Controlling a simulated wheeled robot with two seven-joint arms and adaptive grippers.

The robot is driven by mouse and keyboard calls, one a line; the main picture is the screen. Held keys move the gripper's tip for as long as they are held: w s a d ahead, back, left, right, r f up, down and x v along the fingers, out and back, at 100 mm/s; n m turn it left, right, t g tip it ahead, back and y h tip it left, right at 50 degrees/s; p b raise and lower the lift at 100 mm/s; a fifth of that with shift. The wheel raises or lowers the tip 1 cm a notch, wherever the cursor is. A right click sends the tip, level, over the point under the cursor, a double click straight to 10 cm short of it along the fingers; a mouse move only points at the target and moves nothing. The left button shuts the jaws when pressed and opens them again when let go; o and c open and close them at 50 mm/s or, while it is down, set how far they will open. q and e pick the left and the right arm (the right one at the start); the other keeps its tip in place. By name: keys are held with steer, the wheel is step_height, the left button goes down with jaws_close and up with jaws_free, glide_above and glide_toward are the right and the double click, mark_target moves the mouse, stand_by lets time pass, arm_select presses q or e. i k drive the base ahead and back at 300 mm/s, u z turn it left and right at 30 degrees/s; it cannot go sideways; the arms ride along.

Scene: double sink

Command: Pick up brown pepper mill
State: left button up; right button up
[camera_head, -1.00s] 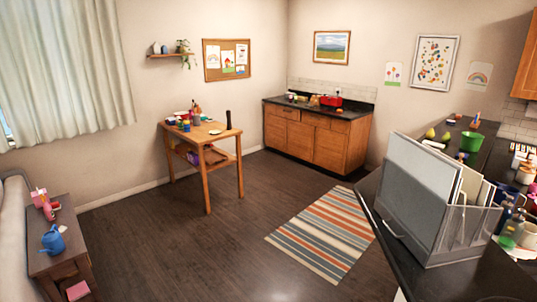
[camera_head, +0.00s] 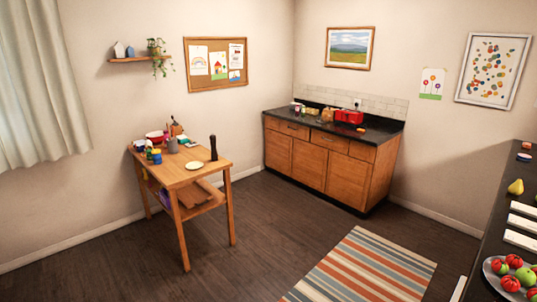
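A tall, slim, dark brown mill (camera_head: 213,147) stands upright near the right end of a small wooden table (camera_head: 200,172). It looks like the pepper mill. A pale round plate (camera_head: 194,165) lies to its left, apart from it. Nothing hides the mill. Neither of my grippers shows in the head view.
Bowls, jars and a utensil holder crowd the table's left end. Open floor lies in front of the table. A striped rug (camera_head: 365,268) is at the lower right, a wooden cabinet (camera_head: 325,165) at the back, and a dark counter (camera_head: 497,235) at the right edge.

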mark_target(214, 157)
steer(key=i, duration=2.05)
steer(key=z, duration=0.75)
steer(key=i, duration=0.85)
steer(key=u, duration=1.8)
